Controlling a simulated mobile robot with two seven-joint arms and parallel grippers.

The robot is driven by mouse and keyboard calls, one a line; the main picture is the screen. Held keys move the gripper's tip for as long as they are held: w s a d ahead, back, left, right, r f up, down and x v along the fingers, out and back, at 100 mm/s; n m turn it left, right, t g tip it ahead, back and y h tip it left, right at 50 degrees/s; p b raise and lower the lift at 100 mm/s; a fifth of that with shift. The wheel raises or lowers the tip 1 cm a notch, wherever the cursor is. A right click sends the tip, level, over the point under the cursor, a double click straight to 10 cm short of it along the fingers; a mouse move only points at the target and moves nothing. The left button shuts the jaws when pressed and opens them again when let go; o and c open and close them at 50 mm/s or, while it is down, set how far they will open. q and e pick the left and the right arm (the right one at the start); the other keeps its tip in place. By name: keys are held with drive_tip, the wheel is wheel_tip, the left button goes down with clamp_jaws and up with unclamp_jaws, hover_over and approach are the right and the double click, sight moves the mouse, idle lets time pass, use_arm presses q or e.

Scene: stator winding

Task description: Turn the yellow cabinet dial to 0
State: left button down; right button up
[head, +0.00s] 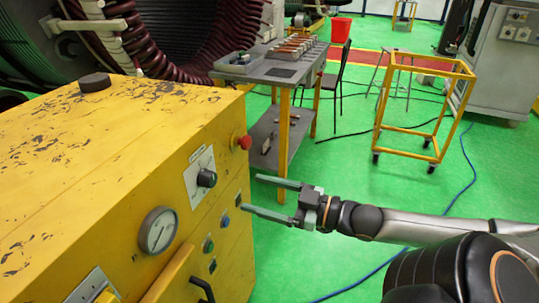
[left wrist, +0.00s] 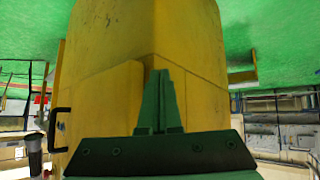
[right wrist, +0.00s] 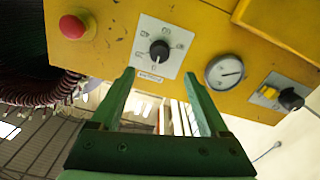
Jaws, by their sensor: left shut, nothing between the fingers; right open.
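The yellow cabinet (head: 100,150) fills the left of the head view. Its black dial (head: 206,178) sits on a white plate with markings on the front face. In the right wrist view the dial (right wrist: 159,51) is just beyond and between the fingertips, its marks too small to read surely. My right gripper (head: 270,197) is open and empty, in front of the cabinet face, apart from the dial. It also shows in the right wrist view (right wrist: 158,80). My left gripper (left wrist: 160,75) is shut and empty, with a yellow cabinet surface behind it; it is not in the head view.
Near the dial are a red button (head: 244,142), a round gauge (head: 157,231) and a black handle (head: 203,291). A grey workbench (head: 275,72) stands behind the cabinet. A yellow wheeled frame (head: 412,110) stands at the right. Green floor between them is mostly clear.

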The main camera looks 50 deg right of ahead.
drive_tip(key=shift+v, duration=0.85)
